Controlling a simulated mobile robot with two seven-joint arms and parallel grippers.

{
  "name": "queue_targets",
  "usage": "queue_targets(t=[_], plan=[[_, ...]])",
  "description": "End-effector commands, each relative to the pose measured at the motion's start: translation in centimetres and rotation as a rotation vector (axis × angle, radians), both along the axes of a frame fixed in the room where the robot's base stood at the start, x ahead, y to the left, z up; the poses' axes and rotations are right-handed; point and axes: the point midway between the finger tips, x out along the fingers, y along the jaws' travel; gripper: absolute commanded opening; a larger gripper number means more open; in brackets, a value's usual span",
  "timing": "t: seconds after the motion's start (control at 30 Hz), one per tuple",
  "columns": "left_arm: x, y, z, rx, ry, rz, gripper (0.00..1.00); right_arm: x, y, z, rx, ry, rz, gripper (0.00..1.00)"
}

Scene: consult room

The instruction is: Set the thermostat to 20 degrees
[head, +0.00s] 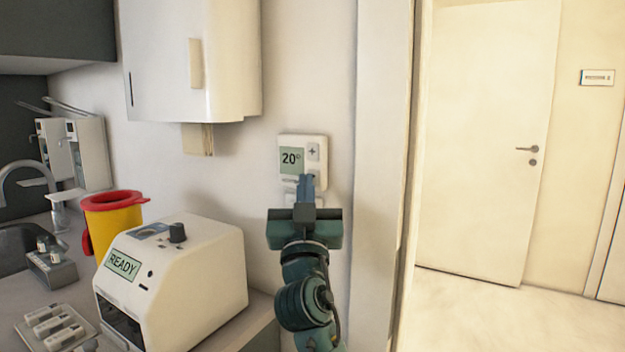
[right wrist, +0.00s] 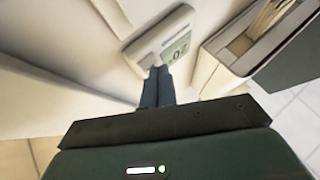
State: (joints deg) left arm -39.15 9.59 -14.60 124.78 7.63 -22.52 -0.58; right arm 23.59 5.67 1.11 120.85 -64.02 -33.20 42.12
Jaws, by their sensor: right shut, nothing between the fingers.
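The thermostat (head: 291,160) is a small white box on the wall, with a greenish display reading 20° and a plus button (head: 313,151) at its upper right. Its lower right part is hidden behind my gripper. My right gripper (head: 306,180) is shut and empty, its fingertips at the thermostat's lower edge; I cannot tell if they touch it. In the right wrist view the thermostat (right wrist: 172,38) is just beyond the shut fingers (right wrist: 157,75). My left gripper is not in view.
A white machine reading READY (head: 190,262) stands on the counter at left, beside a yellow bin with a red lid (head: 112,222). A door frame (head: 378,200) is close on the right.

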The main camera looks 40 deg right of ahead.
Motion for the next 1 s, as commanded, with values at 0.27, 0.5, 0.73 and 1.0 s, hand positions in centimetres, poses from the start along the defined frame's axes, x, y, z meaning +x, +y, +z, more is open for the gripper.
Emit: queue_targets(t=[0.27,0.5,0.73,1.0], plan=[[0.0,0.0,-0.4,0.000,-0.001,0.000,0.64,-0.4,1.0,0.0,0.001,-0.002,0.001,0.00],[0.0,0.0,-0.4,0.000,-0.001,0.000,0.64,-0.4,1.0,0.0,0.001,-0.002,0.001,0.00],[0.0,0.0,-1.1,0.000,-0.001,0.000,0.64,-1.1,2.8,-0.2,0.002,-0.003,0.002,0.00],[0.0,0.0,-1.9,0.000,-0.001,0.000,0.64,-2.1,5.1,-0.1,0.001,-0.002,0.002,0.00]])
